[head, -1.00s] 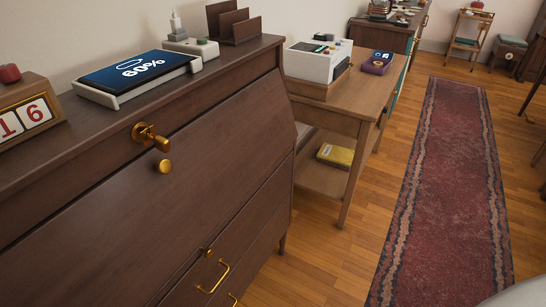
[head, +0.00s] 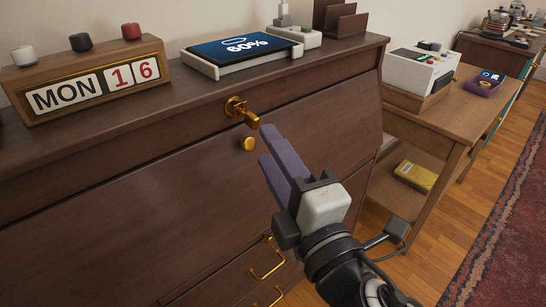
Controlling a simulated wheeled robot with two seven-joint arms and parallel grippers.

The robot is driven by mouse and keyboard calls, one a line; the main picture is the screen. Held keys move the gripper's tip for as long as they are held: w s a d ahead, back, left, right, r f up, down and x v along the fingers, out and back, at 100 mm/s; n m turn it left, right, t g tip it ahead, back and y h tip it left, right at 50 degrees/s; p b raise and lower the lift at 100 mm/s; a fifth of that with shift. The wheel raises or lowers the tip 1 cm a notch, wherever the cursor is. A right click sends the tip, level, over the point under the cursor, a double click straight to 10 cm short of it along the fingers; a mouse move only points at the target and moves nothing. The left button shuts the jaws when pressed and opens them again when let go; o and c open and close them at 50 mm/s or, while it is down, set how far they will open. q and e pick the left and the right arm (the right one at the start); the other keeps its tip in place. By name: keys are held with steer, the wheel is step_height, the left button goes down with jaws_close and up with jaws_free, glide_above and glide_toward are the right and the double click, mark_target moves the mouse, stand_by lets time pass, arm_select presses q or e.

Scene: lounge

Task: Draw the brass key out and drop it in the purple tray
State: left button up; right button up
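The brass key (head: 243,112) sits in the lock of the dark wooden cabinet's front, its bow sticking out toward me, just above a round brass knob (head: 248,143). My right gripper (head: 267,144) comes in from the lower right with its two purple fingers pointing up toward the key. The fingers are apart at the tips with nothing between them, and they look short of the key. The purple tray (head: 484,89) is on the lower wooden side table at the right, with a dark blue-screened item in it. My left gripper is out of view.
On the cabinet top (head: 150,104) stand a calendar block (head: 92,85), a tablet-like display (head: 243,50) and a brown rack (head: 341,22). A white device (head: 420,70) stands on the side table (head: 449,112), left of the tray. A yellow book (head: 415,175) lies on its shelf.

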mark_target(255, 127)
steer(key=shift+p+x, duration=0.45)
steer(key=shift+x, duration=4)
steer(key=shift+r, duration=0.15)
steer(key=c, duration=0.9)
steer(key=o, duration=0.9)
steer(key=shift+s, duration=0.1)
